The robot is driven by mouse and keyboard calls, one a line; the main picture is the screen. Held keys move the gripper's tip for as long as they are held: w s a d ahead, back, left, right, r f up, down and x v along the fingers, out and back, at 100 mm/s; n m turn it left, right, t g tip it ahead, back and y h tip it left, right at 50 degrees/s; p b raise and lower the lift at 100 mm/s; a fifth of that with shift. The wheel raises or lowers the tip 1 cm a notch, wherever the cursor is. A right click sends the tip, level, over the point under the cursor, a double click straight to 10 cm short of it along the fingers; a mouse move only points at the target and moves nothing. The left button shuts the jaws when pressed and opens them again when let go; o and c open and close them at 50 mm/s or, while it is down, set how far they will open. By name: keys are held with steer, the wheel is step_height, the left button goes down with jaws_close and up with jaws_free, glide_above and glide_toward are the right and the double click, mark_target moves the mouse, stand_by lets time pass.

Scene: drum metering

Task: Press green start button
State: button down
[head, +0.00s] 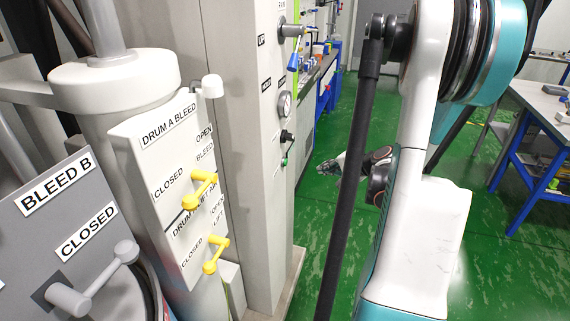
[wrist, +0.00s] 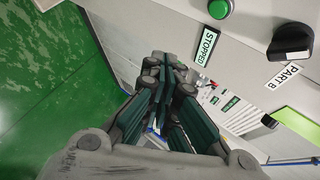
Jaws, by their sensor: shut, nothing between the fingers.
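The green start button (wrist: 219,8) is a round dome on the pale panel at the top of the wrist view, next to a label reading STOPPED (wrist: 206,46). In the head view a small green spot (head: 284,161) low on the column's side looks like the same button. My gripper (wrist: 163,66) is shut and empty, with its fingers together. In the wrist view its tips are below and left of the button, apart from it in the picture. In the head view my gripper (head: 328,168) is right of the column, partly hidden by my arm.
Green floor (head: 510,270) is open at right, before a blue-legged table (head: 538,112).

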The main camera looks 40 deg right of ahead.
steer(key=w+a, duration=0.4)
steer(key=w, duration=0.3)
steer(key=shift+w, duration=0.4)
steer(key=shift+w+a, duration=0.1)
stand_by(1.3)
steer(key=shift+w+a, duration=0.15)
steer(key=shift+w, duration=0.15)
steer(key=shift+w+a, duration=0.2)
steer(key=shift+w, duration=0.15)
stand_by(1.0)
steer(key=shift+s+d, duration=0.4)
steer(key=shift+s, duration=0.35)
steer(key=shift+s+d+b, duration=0.15)
steer(key=shift+s+d, duration=0.25)
steer(key=shift+s, duration=0.35)
steer(key=shift+s+d+b, duration=0.1)
steer(key=shift+s+d, duration=0.25)
steer(key=shift+s, duration=0.35)
steer(key=shift+s+d+b, duration=0.15)
steer(key=shift+s+d, duration=0.25)
steer(key=shift+s, duration=0.35)
